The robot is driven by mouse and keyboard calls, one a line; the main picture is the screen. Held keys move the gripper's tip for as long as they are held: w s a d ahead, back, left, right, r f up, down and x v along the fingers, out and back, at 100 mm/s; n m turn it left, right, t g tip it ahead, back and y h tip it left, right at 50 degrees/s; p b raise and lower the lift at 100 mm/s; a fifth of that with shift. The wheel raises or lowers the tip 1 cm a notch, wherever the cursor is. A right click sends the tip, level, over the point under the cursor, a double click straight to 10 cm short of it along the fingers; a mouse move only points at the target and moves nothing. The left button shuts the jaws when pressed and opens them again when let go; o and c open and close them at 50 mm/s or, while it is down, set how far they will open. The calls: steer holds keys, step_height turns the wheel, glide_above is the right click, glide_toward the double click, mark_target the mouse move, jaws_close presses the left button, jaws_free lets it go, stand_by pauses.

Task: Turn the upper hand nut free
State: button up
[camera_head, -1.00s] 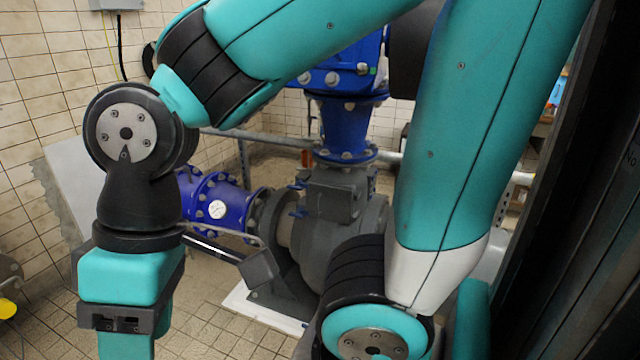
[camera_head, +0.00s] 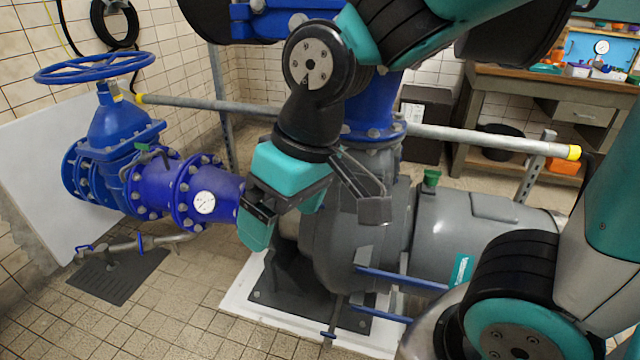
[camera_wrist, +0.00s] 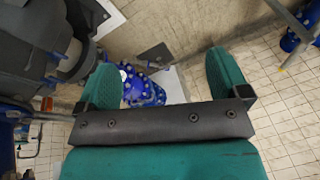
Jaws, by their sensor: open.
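Two blue bars stick out from the grey pump (camera_head: 345,235) in the head view, an upper bar (camera_head: 402,279) and a lower bar (camera_head: 385,313). I cannot tell for certain that the upper one is the upper hand nut. My gripper (camera_head: 285,222) points down in front of the pump's left side and hides part of it. In the wrist view my gripper (camera_wrist: 162,72) is open, with nothing between its two teal fingers. Small blue parts (camera_wrist: 65,60) show on dark machinery left of the fingers, apart from them.
A blue flanged pipe (camera_head: 165,185) with a gauge and a valve handwheel (camera_head: 95,68) stand left. A grey rail (camera_head: 480,138) with yellow ends crosses behind the pump. A workbench (camera_head: 500,85) stands at the back right. The tiled floor (camera_head: 170,310) at the front left is clear.

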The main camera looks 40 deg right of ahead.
steer(key=w+d+f+m+t+h+b, duration=0.3)
steer(key=w+d+f+m+h+b, duration=0.25)
steer(key=w+f+b, duration=0.45)
steer(key=w+d+f+m+t+h+b, duration=0.35)
steer(key=w+f+h+b, duration=0.25)
steer(key=w+f+b, duration=0.45)
steer(key=w+d+f+m+t+h+b, duration=0.3)
steer(key=w+d+f+m+h+b, duration=0.4)
steer(key=b, duration=0.6)
steer(key=w+d+n+y+p, duration=0.1)
steer(key=w+d+p, duration=1)
steer(key=p, duration=0.6)
steer(key=shift+w+d, duration=0.2)
steer(key=shift+d, duration=0.1)
steer(key=shift+c, duration=0.4)
